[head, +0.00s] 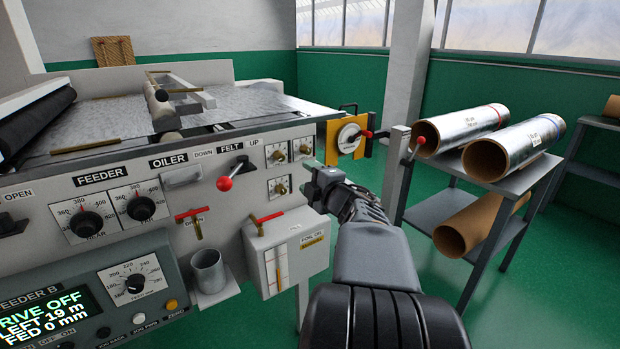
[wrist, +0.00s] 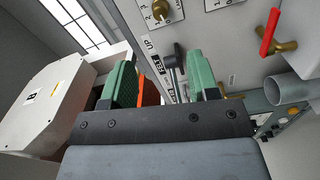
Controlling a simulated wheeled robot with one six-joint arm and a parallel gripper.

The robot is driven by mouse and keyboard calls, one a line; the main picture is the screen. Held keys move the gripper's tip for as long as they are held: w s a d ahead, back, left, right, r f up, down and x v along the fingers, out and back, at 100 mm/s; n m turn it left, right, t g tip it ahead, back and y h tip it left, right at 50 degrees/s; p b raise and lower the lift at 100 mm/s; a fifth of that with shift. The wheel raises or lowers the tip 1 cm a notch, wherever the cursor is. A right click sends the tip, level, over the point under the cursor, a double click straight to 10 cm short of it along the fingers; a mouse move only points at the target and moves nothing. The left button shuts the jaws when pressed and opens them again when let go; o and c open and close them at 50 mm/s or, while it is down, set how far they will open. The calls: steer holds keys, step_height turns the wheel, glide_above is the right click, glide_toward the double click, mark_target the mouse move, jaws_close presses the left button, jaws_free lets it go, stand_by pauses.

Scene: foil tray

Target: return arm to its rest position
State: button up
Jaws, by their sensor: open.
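My gripper (head: 314,182) is in front of the machine's front panel, at the end of my arm, which reaches up from the bottom of the head view. It is open and holds nothing. In the wrist view its two green fingers (wrist: 163,80) stand apart, with panel parts showing between them. The felt lever with a red knob (head: 225,183) is on the panel left of my gripper, apart from it. A white oil box (head: 287,245) with a red handle (head: 268,217) hangs just below and left of the gripper.
A metal cup (head: 207,272) stands on a small shelf at the panel. A yellow plate with a dial (head: 347,137) is at the machine's right corner. A grey rack (head: 505,190) with foil rolls (head: 515,148) stands right of my arm. Green floor (head: 560,270) is clear at lower right.

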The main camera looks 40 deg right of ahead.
stand_by(0.3)
steer(key=a+r+m+g+h+p, duration=0.3)
steer(key=a+r+m+g+p, duration=0.3)
steer(key=m+p, duration=0.5)
steer(key=s+a+f+m+g+y+p, duration=0.1)
steer(key=s+a+g+y+p, duration=0.2)
steer(key=a, duration=0.6)
steer(key=s+a+f+m+g+y+p, duration=0.1)
steer(key=s+a+g+p, duration=0.4)
steer(key=a, duration=0.5)
steer(key=s+m+y+p, duration=0.1)
steer(key=s+p, duration=0.1)
steer(key=s, duration=0.1)
steer(key=shift+s+a+m+y, duration=0.25)
steer(key=shift+m+y, duration=0.05)
steer(key=shift+y, duration=0.1)
steer(key=shift+c, duration=0.2)
